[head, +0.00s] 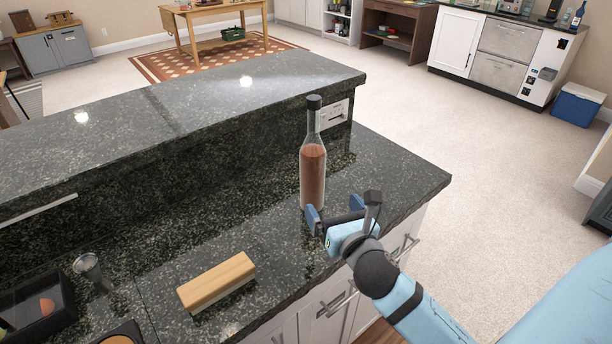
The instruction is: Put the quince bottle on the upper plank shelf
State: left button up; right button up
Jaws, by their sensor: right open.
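A clear bottle with reddish-brown liquid and a black cap, which I take for the quince bottle (313,172), stands upright on the lower dark granite counter, near its right end. My right gripper (332,216) is low at the bottle's near right side, with its blue fingers apart. One fingertip shows just in front of the bottle's base; I cannot tell whether it touches. The bottle does not look gripped. My left gripper is not in view. I cannot make out an upper plank shelf in this view.
A raised granite ledge (215,94) runs behind the bottle. A wooden block (216,280) lies on the counter to the left. A metal jigger-like cup (90,270) and a dark tray (38,312) are at the far left. Open carpeted floor (440,130) lies beyond the counter's right end.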

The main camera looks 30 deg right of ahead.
aim_at(312, 168)
jog(key=shift+n, duration=0.3)
jog(key=x, duration=0.7)
jog(key=shift+w+d+r, duration=0.3)
jog(key=shift+w+d, duration=0.05)
jog(key=shift+f+x, duration=0.15)
jog(key=shift+x, duration=1.4)
jog(key=shift+f+x, duration=0.1)
jog(key=shift+x, duration=1.45)
jog(key=shift+s+d, duration=0.1)
jog(key=shift+d, duration=0.05)
jog(key=c, duration=1.4)
jog(key=shift+r, duration=0.1)
jog(key=shift+c, duration=1.4)
jog(key=shift+r, duration=0.1)
